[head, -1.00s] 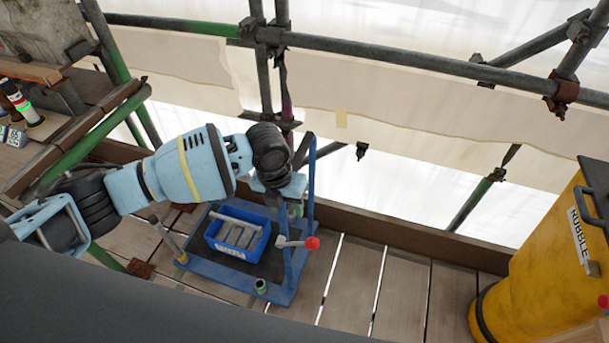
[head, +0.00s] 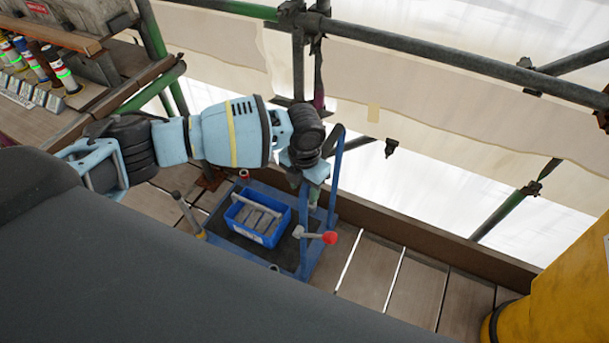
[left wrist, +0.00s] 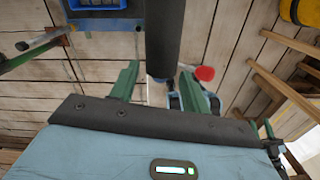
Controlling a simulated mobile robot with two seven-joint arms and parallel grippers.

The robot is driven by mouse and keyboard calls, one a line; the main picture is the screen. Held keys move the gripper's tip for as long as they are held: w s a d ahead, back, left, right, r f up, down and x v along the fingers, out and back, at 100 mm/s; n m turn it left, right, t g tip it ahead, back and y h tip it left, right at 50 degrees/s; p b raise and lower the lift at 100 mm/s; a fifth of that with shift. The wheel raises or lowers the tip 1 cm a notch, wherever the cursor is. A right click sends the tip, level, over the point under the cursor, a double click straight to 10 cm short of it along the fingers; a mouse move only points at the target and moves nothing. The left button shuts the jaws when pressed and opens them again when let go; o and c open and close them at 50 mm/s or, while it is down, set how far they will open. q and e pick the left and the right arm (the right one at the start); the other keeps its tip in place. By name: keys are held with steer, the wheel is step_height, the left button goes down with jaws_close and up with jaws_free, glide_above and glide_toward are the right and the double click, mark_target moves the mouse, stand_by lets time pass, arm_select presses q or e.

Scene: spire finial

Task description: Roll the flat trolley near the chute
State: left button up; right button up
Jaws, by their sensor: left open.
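The flat trolley (head: 283,255) is a blue low platform with a dark mat and an upright blue handle frame (head: 336,170) at its right end. A red-knobbed lever (head: 330,237) sticks out from the frame, and the knob also shows in the left wrist view (left wrist: 205,73). My left gripper (head: 316,174) is open at the top of the handle. In the left wrist view a dark bar (left wrist: 163,40) runs between its green fingers, with no clear grip on it. The yellow chute (head: 560,290) stands at the far right, apart from the trolley. My right gripper is not in view.
A blue crate (head: 238,216) with grey bars inside rides on the trolley. Scaffold poles (head: 440,60) and a toe board (head: 430,250) edge the deck behind. Bare planks (head: 395,285) lie between trolley and chute. A shelf with banded cylinders (head: 58,68) is at upper left.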

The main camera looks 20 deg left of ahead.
arm_select(q)
steer(key=shift+f, duration=1.15)
steer(key=shift+c, duration=0.5)
jaws_close()
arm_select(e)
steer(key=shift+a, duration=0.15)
